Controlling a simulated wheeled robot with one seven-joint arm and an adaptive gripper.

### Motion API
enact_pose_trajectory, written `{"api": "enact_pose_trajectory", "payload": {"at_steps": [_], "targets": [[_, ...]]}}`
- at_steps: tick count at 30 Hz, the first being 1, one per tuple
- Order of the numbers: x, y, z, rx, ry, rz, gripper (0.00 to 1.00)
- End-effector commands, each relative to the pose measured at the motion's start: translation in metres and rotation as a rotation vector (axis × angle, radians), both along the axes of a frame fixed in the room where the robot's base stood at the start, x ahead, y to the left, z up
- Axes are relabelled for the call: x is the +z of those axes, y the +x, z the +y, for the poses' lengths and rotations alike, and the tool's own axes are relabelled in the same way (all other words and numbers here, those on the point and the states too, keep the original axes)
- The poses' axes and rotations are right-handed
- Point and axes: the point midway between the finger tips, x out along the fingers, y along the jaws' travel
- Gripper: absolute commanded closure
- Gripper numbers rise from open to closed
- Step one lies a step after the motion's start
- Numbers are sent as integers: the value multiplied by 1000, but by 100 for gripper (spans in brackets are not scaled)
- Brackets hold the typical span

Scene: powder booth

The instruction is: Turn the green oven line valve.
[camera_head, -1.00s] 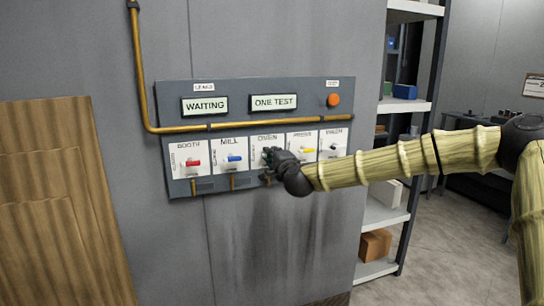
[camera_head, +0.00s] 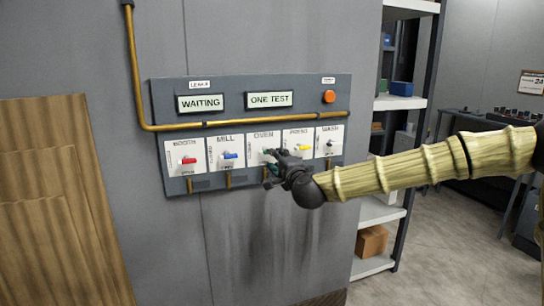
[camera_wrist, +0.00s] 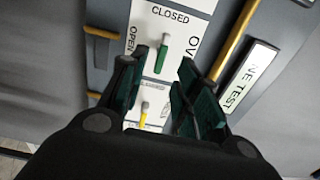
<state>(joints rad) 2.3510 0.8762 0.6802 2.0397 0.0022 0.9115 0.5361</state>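The green oven valve handle (camera_wrist: 161,60) shows in the wrist view between and beyond my fingers. It lies lengthwise in line with the CLOSED label; the OPEN label is off to its left. My gripper (camera_wrist: 156,78) is open, with one dark teal finger on each side of the handle and visible gaps. I cannot tell how deep the fingertips reach. In the head view my gripper (camera_head: 276,160) is in front of the OVEN plate (camera_head: 262,138) and largely hides the green handle.
The grey panel (camera_head: 250,80) also carries red (camera_head: 188,160), blue (camera_head: 230,155) and yellow (camera_head: 303,147) handles and a black wash one (camera_head: 330,144). The yellow one (camera_wrist: 144,112) is close by in the wrist view. A brass pipe (camera_head: 240,122) runs above the plates. Shelves (camera_head: 400,104) stand at right.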

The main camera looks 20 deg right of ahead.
Motion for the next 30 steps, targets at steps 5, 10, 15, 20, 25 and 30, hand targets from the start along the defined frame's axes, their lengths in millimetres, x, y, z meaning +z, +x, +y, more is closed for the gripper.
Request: {"api": "enact_pose_trajectory", "payload": {"at_steps": [5,10,15,20,25,30], "targets": [[0,-27,-2,0,0,0,68],[0,-40,-2,-2,0,0,68],[-1,-43,-2,-2,0,0,68],[-1,-43,-2,-2,0,0,68],[-1,-43,-2,-2,0,0,68],[-18,-44,6,12,-25,26,68]]}}
